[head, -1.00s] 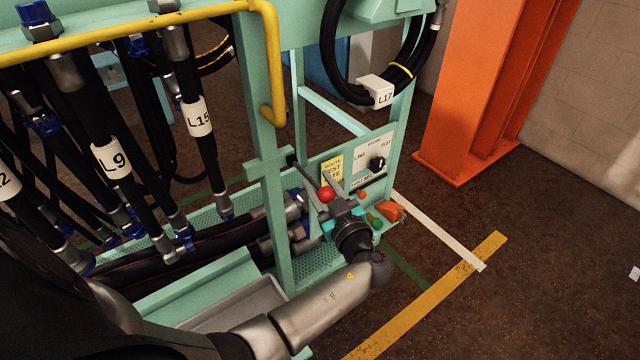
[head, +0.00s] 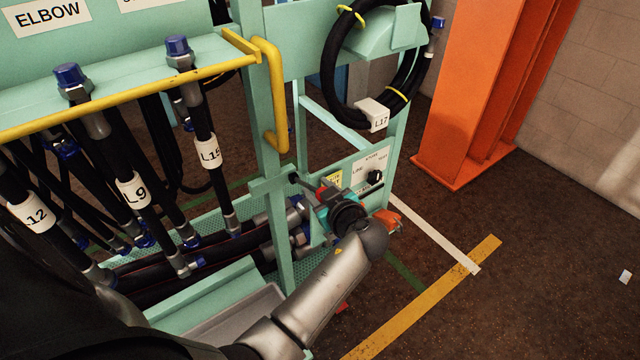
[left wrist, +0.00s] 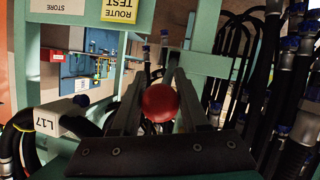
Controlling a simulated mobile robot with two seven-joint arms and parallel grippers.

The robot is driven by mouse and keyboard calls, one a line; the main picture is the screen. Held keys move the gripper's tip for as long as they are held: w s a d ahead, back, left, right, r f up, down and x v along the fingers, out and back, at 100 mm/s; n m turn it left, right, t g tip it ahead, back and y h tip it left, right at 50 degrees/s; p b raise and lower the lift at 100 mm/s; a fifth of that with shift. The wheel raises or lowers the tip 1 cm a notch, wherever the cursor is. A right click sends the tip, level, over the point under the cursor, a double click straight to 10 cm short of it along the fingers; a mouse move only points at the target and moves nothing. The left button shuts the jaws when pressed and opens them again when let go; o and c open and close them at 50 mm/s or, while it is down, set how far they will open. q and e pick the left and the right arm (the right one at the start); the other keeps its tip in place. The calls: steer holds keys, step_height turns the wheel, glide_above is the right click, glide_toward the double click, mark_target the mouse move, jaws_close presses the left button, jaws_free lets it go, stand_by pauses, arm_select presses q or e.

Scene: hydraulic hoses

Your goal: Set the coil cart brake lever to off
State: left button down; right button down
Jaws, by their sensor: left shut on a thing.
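The lever with a red ball knob (left wrist: 160,102) sits between the two fingers of my left gripper (left wrist: 160,90) in the left wrist view. In the head view my left gripper (head: 322,192) is shut around it at the cart's end panel, and only a little red of the knob shows. The teal cart frame (head: 277,220) stands just left of the gripper. My right gripper is not in view.
A panel with a black rotary knob (head: 375,177) lies just right of the gripper. An orange part (head: 387,222) is below it. Hoses hang at left beside a yellow rail (head: 130,91). A coiled hose labelled L17 (head: 373,115) hangs above. Floor at right is open before an orange column (head: 470,95).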

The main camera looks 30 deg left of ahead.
arm_select(q)
steer(key=w+a+r+g+h+p, duration=0.2)
steer(key=a+r+h+p, duration=0.2)
steer(key=p, duration=0.9)
steer(key=shift+a+r+n+g+h, duration=0.25)
steer(key=shift+r+n+g+h, duration=0.15)
steer(key=shift+r+h, duration=0.45)
steer(key=shift+r, duration=0.1)
steer(key=c, duration=0.8)
jaws_free()
steer(key=shift+a, duration=0.1)
steer(key=shift+o, duration=1.4)
steer(key=shift+f, duration=0.2)
steer(key=shift+o, duration=0.4)
steer(key=shift+s+d+f, duration=0.1)
steer(key=shift+d, duration=0.1)
